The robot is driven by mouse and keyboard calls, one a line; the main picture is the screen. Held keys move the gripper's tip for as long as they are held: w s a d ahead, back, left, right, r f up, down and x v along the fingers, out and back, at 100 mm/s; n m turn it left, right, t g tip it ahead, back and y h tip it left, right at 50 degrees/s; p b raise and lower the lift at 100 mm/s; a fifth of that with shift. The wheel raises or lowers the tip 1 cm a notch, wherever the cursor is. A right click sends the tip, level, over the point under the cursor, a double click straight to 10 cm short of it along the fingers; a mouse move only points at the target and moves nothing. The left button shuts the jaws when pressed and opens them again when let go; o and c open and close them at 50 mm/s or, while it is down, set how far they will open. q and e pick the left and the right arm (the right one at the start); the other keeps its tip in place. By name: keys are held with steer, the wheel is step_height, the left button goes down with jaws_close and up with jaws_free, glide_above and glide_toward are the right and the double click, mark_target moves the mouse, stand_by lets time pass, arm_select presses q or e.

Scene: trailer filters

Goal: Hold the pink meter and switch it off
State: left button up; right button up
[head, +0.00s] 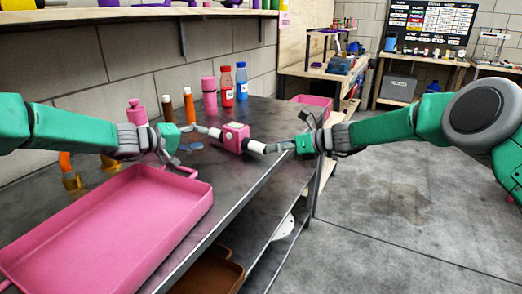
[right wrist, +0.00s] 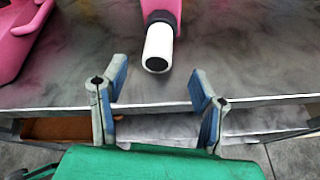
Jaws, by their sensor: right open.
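The pink meter (head: 236,134) is a small pink block with a pale detail on top and a white, dark-tipped cylinder (head: 256,147) on its right side. It is over the grey table near the front edge. In the right wrist view the white cylinder (right wrist: 158,47) points at my right gripper (right wrist: 157,78), whose blue-padded fingers are spread and empty, apart from it. In the head view my right gripper (head: 283,147) is just right of the cylinder. My left gripper (head: 190,132) is at the meter's left side; its grip is too small to make out.
A large pink tray (head: 110,235) fills the table's front left. Bottles stand behind the meter: pink (head: 209,97), red (head: 227,88), blue (head: 241,82). Orange and brown ones stand further left. A pink bin (head: 312,101) is at the far end. Open floor lies right.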

mark_target(258, 148)
steer(key=x, duration=0.4)
steer(key=shift+a, duration=0.1)
steer(key=shift+w+a+f, duration=0.45)
steer(key=shift+w+a, duration=0.1)
steer(key=shift+w, duration=0.2)
steer(key=shift+w+a+f, duration=0.15)
steer(key=shift+w+a, duration=0.05)
steer(key=shift+a, duration=0.45)
jaws_close()
arm_select(q)
jaws_close()
arm_select(e)
steer(key=shift+w, duration=0.1)
